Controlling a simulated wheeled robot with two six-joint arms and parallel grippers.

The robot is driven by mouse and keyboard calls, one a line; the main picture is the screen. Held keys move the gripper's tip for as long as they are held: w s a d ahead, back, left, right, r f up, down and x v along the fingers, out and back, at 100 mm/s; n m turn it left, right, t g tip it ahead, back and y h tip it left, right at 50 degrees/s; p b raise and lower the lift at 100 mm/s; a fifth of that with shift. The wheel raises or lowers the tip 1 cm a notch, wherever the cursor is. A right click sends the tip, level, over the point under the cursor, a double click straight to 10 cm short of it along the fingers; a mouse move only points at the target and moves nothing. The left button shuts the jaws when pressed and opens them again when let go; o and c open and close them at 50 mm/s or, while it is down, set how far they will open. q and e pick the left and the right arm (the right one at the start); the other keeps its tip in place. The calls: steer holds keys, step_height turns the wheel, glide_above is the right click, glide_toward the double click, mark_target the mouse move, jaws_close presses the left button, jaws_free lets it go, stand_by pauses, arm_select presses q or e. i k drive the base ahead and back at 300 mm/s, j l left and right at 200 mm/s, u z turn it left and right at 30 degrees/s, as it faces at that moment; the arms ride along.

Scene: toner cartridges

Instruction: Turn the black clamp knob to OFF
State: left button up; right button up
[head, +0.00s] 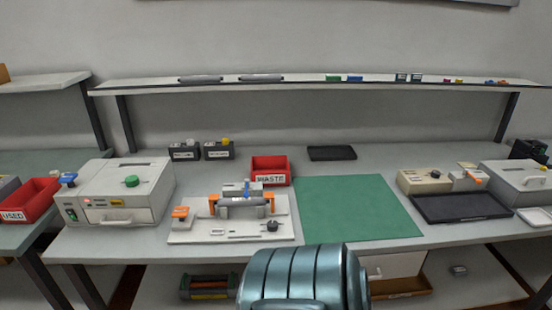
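A black knob (272,226) sits at the front right of a pale fixture plate (200,236) on the workbench. A dark grey cartridge (240,206) lies across the fixture between orange end pieces, with a small blue part on a block behind it. Small labels are on the plate left of the knob; their text and the knob's setting are too small to read. Neither of my grippers shows in the head view.
A green mat (355,209) lies right of the fixture. A red WASTE bin (270,168) stands behind it. A grey machine with a green knob (132,181) is at the left. A black tray (462,206) lies at the right. A teal ribbed shape fills the bottom centre.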

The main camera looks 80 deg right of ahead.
mark_target(273, 226)
steer(key=z, duration=2.2)
steer(key=l, duration=0.1)
